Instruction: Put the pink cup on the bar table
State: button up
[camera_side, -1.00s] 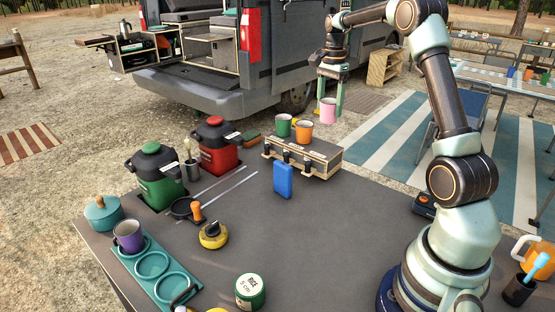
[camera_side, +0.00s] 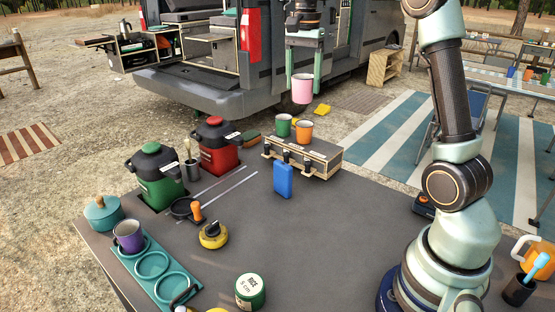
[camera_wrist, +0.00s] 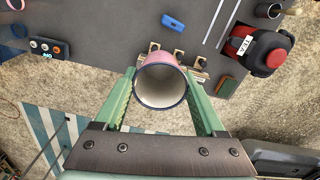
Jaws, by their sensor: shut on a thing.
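The pink cup (camera_side: 302,90) hangs in the air between the green fingers of my gripper (camera_side: 304,80), above and behind the case with the cups. In the wrist view the pink cup (camera_wrist: 161,82) shows its open white inside and dark rim, held between both fingers of my gripper (camera_wrist: 161,78). The grey table (camera_side: 330,250) fills the foreground. I cannot tell for sure which surface is the bar table.
A wooden-edged case (camera_side: 318,158) carries a green cup (camera_side: 283,126) and an orange cup (camera_side: 304,132). A blue block (camera_side: 283,180) stands in front. The van (camera_side: 200,95) is behind. Green (camera_side: 158,180) and red (camera_side: 217,150) containers stand left. The table's middle right is clear.

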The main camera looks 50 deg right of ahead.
jog(key=s+a+f+n, duration=0.4)
jog(key=s+a+n, duration=0.15)
jog(key=a, duration=0.45)
jog(key=s+a+f+n, duration=0.35)
jog(key=s+a, duration=0.25)
jog(key=a, duration=0.5)
jog(key=shift+n, duration=0.3)
jog(key=shift+s+f, duration=0.2)
jog(key=shift+f, duration=9.65)
jog(key=shift+f, duration=0.1)
jog(key=o, duration=1.4)
jog(key=shift+c, duration=0.2)
